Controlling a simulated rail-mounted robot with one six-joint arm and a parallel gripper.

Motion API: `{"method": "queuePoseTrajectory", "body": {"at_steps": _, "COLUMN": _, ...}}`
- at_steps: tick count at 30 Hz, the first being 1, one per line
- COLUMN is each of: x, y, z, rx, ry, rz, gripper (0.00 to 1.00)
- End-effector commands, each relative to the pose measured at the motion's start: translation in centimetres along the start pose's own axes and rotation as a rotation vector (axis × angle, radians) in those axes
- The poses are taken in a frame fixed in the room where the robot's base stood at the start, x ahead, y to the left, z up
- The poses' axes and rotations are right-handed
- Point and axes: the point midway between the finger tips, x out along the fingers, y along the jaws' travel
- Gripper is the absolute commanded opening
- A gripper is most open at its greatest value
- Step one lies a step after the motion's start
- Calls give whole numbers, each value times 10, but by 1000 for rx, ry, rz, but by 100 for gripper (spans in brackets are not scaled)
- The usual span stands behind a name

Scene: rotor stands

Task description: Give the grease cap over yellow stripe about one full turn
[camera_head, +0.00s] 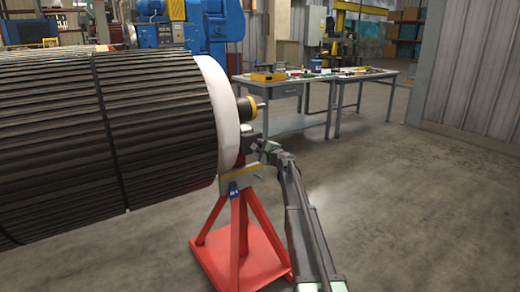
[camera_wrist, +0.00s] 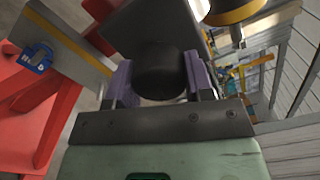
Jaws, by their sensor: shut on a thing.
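The grease cap (camera_wrist: 160,78) is a dark, round cylinder between my gripper's two purple fingers in the wrist view. My gripper (camera_wrist: 160,84) is shut on it, with a finger against each side. The cap is against a dark grey block (camera_wrist: 148,28). A yellow stripe (camera_wrist: 72,36) runs along the edge of a grey plate to the left of the cap. In the head view my gripper (camera_head: 264,150) is at the shaft end of the rotor, above the plate with the yellow stripe (camera_head: 243,170). The cap cannot be made out there.
A large ribbed rotor (camera_head: 110,140) with a white end ring (camera_head: 222,110) fills the left. A red stand (camera_head: 238,245) is below its end. A yellow-banded shaft end (camera_head: 246,108) sticks out above my gripper. Workbenches (camera_head: 290,85) stand behind; the floor at right is clear.

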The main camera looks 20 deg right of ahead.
Motion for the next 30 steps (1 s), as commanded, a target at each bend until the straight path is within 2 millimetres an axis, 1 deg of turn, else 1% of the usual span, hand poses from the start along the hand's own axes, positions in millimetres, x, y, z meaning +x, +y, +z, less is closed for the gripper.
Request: {"method": "queuePoseTrajectory", "body": {"at_steps": 30, "x": -1, "y": 4, "z": 2, "rx": 962, "ry": 0, "rz": 1, "gripper": 24}}
